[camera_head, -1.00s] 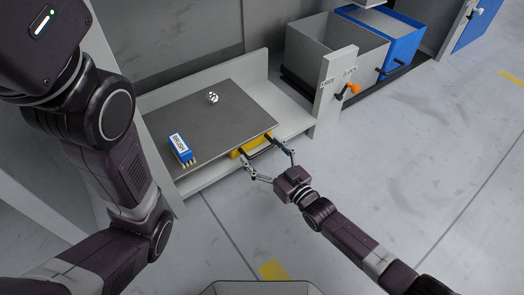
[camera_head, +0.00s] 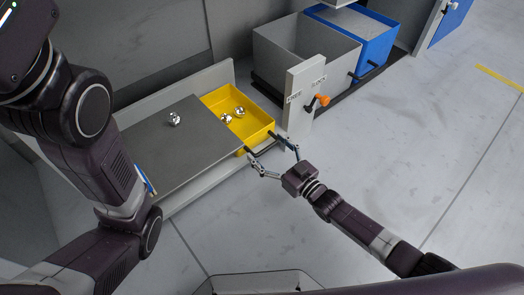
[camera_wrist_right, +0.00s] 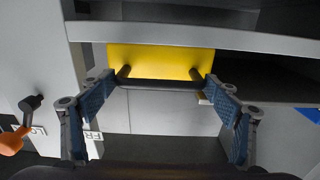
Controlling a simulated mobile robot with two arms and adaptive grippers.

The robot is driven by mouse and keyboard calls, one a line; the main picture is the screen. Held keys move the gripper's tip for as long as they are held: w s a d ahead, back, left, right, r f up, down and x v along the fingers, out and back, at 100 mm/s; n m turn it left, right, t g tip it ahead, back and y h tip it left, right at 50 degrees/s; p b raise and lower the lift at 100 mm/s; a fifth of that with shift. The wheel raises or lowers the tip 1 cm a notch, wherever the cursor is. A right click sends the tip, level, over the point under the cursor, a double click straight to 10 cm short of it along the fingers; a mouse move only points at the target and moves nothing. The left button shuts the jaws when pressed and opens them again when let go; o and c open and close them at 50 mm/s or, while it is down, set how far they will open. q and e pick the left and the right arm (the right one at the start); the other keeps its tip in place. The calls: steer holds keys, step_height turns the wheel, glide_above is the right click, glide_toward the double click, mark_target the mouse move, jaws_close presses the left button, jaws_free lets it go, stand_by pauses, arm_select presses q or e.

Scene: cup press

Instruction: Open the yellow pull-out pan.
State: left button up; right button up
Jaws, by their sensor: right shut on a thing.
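The yellow pull-out pan (camera_head: 228,97) is largely uncovered beside the flat grey plate (camera_head: 165,145), with a few shiny metal pieces (camera_head: 233,115) lying in it. My right gripper (camera_head: 264,150) is shut on the pan's dark bar handle, at the pan's front. In the right wrist view the yellow front (camera_wrist_right: 160,62) faces me, and the fingers reach the two ends of the handle (camera_wrist_right: 160,85).
A shiny piece (camera_head: 174,118) lies on the grey plate. A pale post (camera_head: 301,105) with an orange-knobbed lever (camera_head: 321,100) stands right beside the pan. Grey (camera_head: 300,62) and blue bins stand behind. Floor at right is clear.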

steer(key=shift+w+d, duration=0.25)
steer(key=shift+d, duration=0.1)
steer(key=o, duration=1.7)
steer(key=shift+c, duration=0.2)
steer(key=shift+s, duration=0.1)
steer(key=v, duration=1.1)
steer(key=shift+s+d, duration=0.25)
steer(key=shift+s, duration=0.05)
